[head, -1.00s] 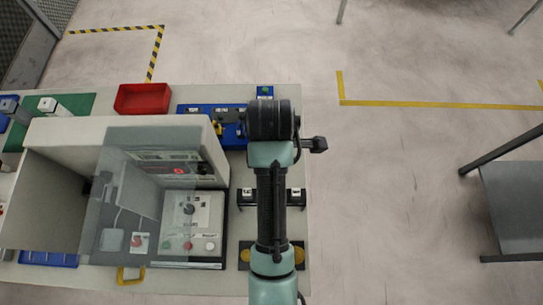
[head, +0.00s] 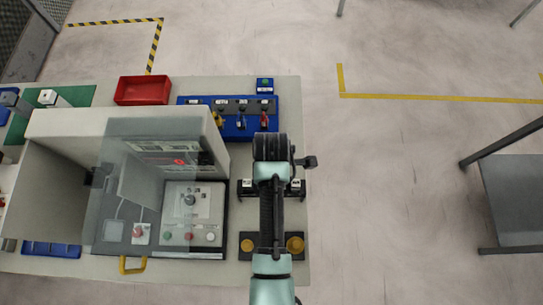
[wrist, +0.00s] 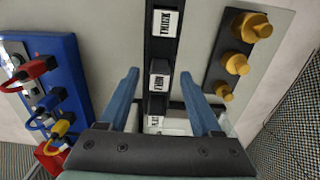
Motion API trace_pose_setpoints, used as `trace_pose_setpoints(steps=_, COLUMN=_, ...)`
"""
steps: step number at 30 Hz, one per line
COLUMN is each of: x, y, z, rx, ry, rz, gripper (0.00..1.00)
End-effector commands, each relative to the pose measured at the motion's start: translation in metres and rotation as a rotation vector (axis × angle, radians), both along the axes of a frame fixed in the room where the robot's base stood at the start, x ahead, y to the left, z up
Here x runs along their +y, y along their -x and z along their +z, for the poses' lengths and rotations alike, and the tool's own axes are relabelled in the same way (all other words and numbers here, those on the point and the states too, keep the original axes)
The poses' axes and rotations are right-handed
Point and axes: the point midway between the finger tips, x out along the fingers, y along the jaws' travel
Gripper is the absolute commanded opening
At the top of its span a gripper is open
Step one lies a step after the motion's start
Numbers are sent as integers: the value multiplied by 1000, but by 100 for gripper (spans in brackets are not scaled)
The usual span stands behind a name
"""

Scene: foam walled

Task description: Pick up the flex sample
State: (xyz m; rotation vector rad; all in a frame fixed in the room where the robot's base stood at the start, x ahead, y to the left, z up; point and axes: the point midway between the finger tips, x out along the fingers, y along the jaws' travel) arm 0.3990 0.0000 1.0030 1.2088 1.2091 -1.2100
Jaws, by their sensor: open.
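A dark rack carries a row of small dark blocks with white labels. In the wrist view, the uppermost label reads THICK (wrist: 165,22) and the middle one appears to read THIN (wrist: 158,82). The lowest block, apparently the flex sample (wrist: 154,121), is partly hidden by my gripper's body, and its label is hard to read. It seems to be the left block in the head view (head: 247,184). My gripper (wrist: 158,76) is open and empty, its blue fingers on either side of the row. In the head view my arm hides the fingers and the middle block.
A blue panel (head: 235,130) with coloured plugs lies behind the rack, and a dark block with yellow knobs (head: 247,246) lies in front. A grey cabinet with a clear door (head: 140,160) stands left. A red bin (head: 142,91) is at the back.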

Motion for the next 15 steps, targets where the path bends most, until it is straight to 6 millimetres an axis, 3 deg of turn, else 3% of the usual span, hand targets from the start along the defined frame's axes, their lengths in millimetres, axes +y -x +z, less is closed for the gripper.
trace_pose_setpoints(steps=4, x=0, y=0, z=-10, rx=0, ry=0, rz=0, gripper=65)
trace_pose_setpoints(steps=11, x=0, y=0, z=-12, rx=-1, ry=-1, rz=0, gripper=65)
trace_pose_setpoints(steps=15, x=0, y=0, z=-12, rx=-1, ry=-1, rz=0, gripper=42)
